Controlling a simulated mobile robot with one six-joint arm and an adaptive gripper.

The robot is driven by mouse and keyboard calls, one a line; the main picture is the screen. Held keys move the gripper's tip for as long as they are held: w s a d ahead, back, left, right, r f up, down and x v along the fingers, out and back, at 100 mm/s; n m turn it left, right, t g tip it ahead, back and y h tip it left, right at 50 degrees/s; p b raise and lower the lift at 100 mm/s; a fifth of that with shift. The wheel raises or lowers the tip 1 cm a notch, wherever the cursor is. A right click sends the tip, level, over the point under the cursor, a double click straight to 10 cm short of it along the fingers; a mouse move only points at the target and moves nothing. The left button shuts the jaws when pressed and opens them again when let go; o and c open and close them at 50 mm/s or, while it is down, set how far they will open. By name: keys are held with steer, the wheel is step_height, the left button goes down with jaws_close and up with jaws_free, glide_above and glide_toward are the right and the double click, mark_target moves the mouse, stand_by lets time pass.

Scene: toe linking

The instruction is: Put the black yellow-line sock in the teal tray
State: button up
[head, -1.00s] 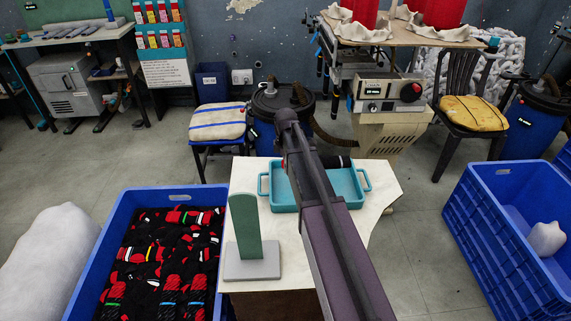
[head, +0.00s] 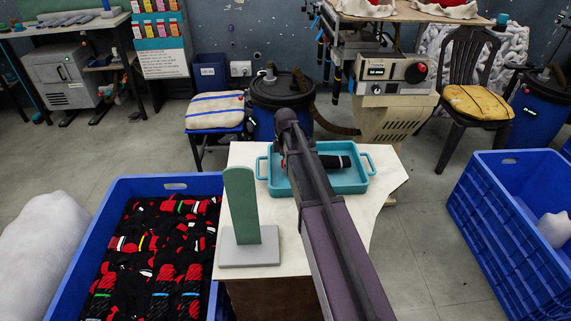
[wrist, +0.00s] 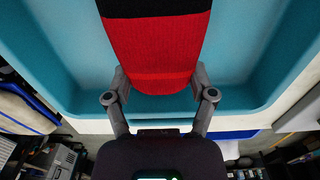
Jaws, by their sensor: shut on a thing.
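The teal tray (head: 350,186) sits on the pale table behind a green upright board. A black sock with red on it (head: 334,161) shows inside the tray's outline, to the right of my arm. In the wrist view the sock (wrist: 155,45) is red with a black band, over the tray's blue-teal inside (wrist: 250,50). No yellow line can be made out. My gripper (wrist: 158,78) is shut on the sock's red end, a finger on each side. In the head view my arm hides the gripper. I cannot tell whether the sock touches the tray floor.
The green board on a grey base (head: 249,254) stands left of my arm, near the tray. A blue crate of socks (head: 88,232) is at the left, another blue crate (head: 492,235) at the right. The table (head: 385,165) has bare room right of the tray.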

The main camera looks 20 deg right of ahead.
steer(key=shift+f, duration=0.35)
steer(key=o, duration=1.2)
step_height(320, 180, up, 7)
steer(key=p, duration=0.7)
steer(key=shift+r, duration=0.1)
stand_by(0.4)
